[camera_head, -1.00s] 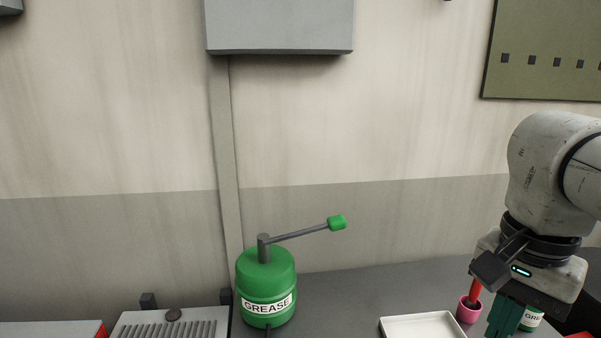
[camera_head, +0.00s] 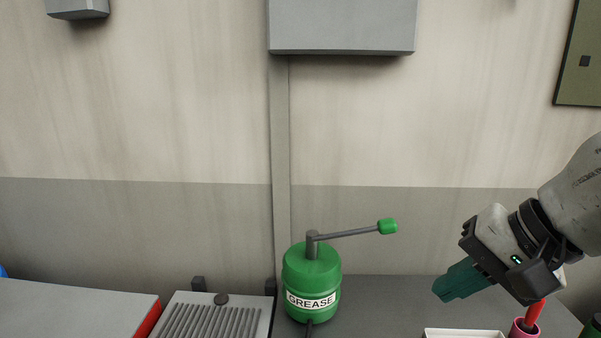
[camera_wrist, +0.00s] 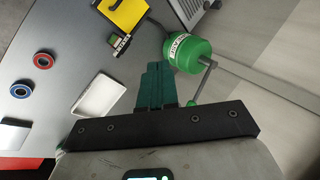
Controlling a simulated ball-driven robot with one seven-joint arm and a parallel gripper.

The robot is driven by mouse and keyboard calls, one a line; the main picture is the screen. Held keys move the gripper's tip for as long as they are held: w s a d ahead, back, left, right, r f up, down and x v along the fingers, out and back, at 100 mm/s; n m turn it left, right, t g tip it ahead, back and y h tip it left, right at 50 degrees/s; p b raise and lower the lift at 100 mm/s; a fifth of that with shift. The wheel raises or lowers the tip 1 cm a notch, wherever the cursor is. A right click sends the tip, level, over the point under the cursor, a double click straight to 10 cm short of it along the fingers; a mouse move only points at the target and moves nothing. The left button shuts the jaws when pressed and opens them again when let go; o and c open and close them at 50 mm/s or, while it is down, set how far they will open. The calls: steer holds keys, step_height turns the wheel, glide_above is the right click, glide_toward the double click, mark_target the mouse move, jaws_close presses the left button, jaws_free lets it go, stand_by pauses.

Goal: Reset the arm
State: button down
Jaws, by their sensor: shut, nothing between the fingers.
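My gripper (camera_head: 447,289) is at the right in the head view, with teal fingers pointing left and down. Its fingers are together, with nothing between them; they also show in the wrist view (camera_wrist: 153,72). It is in the air over the bench, right of the green grease pump (camera_head: 312,277). The pump has a crank handle with a green knob (camera_head: 387,226). In the wrist view the green grease pump (camera_wrist: 191,52) lies just beyond and right of the fingertips, apart from them.
A white tray (camera_head: 464,333) lies on the grey bench (camera_head: 390,300). A pink cup (camera_head: 520,331) holding a red tool stands below my wrist. A ribbed plate (camera_head: 215,322) is left of the pump. In the wrist view, a red ring (camera_wrist: 43,60) and a blue ring (camera_wrist: 20,90) lie beyond the tray.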

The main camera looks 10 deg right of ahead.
steer(key=w+a+f+n+t+y, duration=0.2)
steer(key=w+a, duration=0.1)
steer(key=w, duration=0.1)
steer(key=s+a+f+h, duration=0.1)
steer(key=s+f, duration=0.1)
steer(key=f, duration=0.8)
steer(key=s+f, duration=0.2)
steer(key=f, duration=0.8)
steer(key=s+d+f+n+g+h, duration=0.35)
steer(key=s+f, duration=0.55)
steer(key=s, duration=0.3)
steer(key=s+d+f+n+g+h, duration=0.2)
steer(key=s+d+f+g, duration=0.15)
steer(key=s+f, duration=0.7)
steer(key=shift+t, duration=0.4)
steer(key=shift+s+f+b, duration=0.15)
steer(key=shift+f+b, duration=1.05)
steer(key=shift+b, duration=0.2)
steer(key=shift+s+f+b, duration=0.1)
steer(key=shift+f+b, duration=1.05)
steer(key=shift+b, duration=0.25)
